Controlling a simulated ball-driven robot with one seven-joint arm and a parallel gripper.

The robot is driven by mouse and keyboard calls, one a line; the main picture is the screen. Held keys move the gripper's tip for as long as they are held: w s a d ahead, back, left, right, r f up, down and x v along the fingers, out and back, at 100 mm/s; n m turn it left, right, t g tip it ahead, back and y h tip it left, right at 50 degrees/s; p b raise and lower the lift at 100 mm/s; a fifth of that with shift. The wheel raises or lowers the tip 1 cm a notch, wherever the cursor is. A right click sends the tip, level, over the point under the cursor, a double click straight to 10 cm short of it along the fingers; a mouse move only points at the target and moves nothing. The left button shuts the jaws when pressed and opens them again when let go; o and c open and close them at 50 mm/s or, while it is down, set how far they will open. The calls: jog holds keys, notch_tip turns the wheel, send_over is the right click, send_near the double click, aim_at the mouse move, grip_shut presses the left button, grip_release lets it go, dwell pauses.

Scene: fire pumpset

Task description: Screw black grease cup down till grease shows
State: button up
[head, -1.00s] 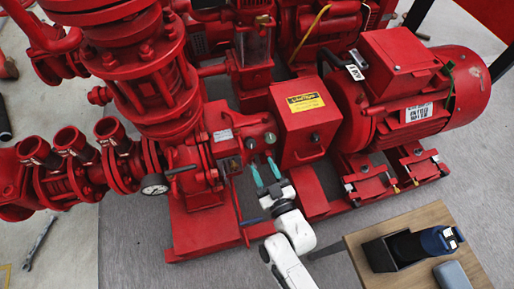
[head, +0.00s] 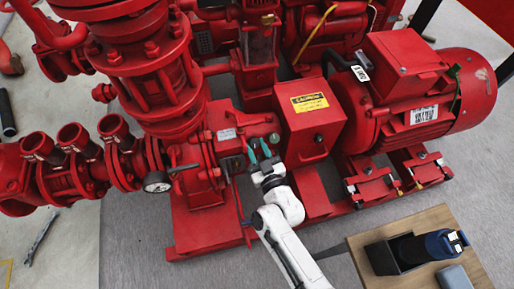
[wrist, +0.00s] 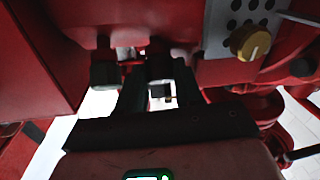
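My gripper (head: 260,153) is at the front of the red pump's bearing housing, its two teal fingers apart and pointing up at it. Small dark cups sit on the housing, one (head: 274,138) just right of the fingertips. In the wrist view, a black cup (wrist: 160,66) shows between the dark fingers of my gripper (wrist: 158,82), and another dark cup (wrist: 105,73) hangs to its left. Whether the fingers touch the cup cannot be told. No grease can be made out.
A brass-faced knob (wrist: 250,42) is right of the fingers. A red guard box with a yellow caution label (head: 310,102) stands close on the right. A pressure gauge (head: 157,181) is on the left. A wooden table (head: 430,220) with a black bin is at lower right.

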jog(key=c, duration=0.4)
jog(key=p, duration=0.1)
jog(key=r+m+p, duration=0.1)
jog(key=p, duration=0.1)
jog(key=shift+a+h, duration=0.2)
jog(key=shift+h, duration=0.1)
jog(key=shift+c, duration=0.2)
jog(key=m+h+p, duration=0.2)
jog(key=shift+a+f+m+t, duration=0.15)
jog(key=shift+f+m+t, duration=0.15)
jog(key=shift+m, duration=0.1)
jog(key=shift+f+m+h, duration=0.15)
jog(key=shift+m+h, duration=0.85)
jog(key=shift+m, duration=0.1)
jog(key=shift+s, duration=0.1)
jog(key=o, duration=0.8)
jog(key=shift+c, duration=0.2)
jog(key=shift+s, duration=0.1)
